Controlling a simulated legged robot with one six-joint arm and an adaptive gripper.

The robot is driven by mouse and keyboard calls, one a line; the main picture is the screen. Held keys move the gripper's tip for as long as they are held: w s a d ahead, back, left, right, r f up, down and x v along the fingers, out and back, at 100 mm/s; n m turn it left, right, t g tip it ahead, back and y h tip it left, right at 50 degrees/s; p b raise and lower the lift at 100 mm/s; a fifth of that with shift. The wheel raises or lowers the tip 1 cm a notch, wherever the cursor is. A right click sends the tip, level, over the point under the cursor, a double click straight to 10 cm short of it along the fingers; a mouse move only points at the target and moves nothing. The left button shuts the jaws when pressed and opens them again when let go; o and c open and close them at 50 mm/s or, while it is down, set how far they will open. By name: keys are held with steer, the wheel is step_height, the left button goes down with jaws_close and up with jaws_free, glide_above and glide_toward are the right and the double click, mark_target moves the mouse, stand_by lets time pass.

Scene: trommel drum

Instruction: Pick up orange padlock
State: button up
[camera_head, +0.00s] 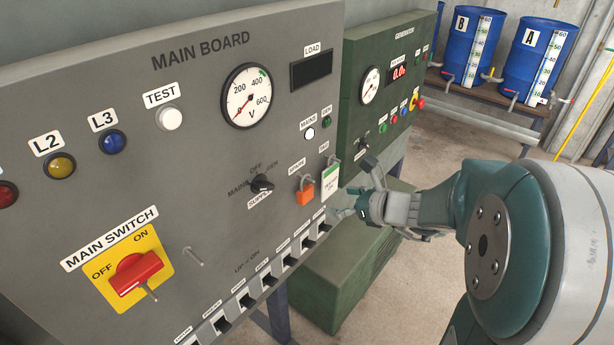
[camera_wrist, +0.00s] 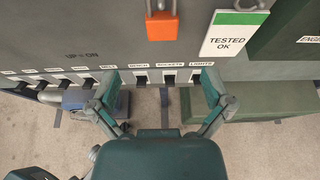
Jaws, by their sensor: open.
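The orange padlock (camera_head: 305,194) hangs by its grey shackle on the main board, under a small "SPARE" label. It also shows at the top of the wrist view (camera_wrist: 161,27), where its upper part is cut off. My gripper (camera_head: 350,190) is to the right of the padlock in the head view, apart from it. In the wrist view my gripper (camera_wrist: 162,88) has its two fingers spread wide with nothing between them. The padlock is beyond and above the fingertips there.
A white and green "TESTED OK" tag (camera_wrist: 234,34) hangs right of the padlock. A row of breaker switches (camera_head: 272,279) runs below it. The red main switch (camera_head: 136,272) is at left, and the green generator panel (camera_head: 386,91) is at right.

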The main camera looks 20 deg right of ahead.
mark_target(309, 195)
steer(key=x, duration=0.5)
steer(key=shift+w+d, duration=0.15)
steer(key=x, duration=0.5)
steer(key=shift+w+a, duration=0.2)
steer(key=shift+a, duration=0.05)
steer(key=c, duration=1.3)
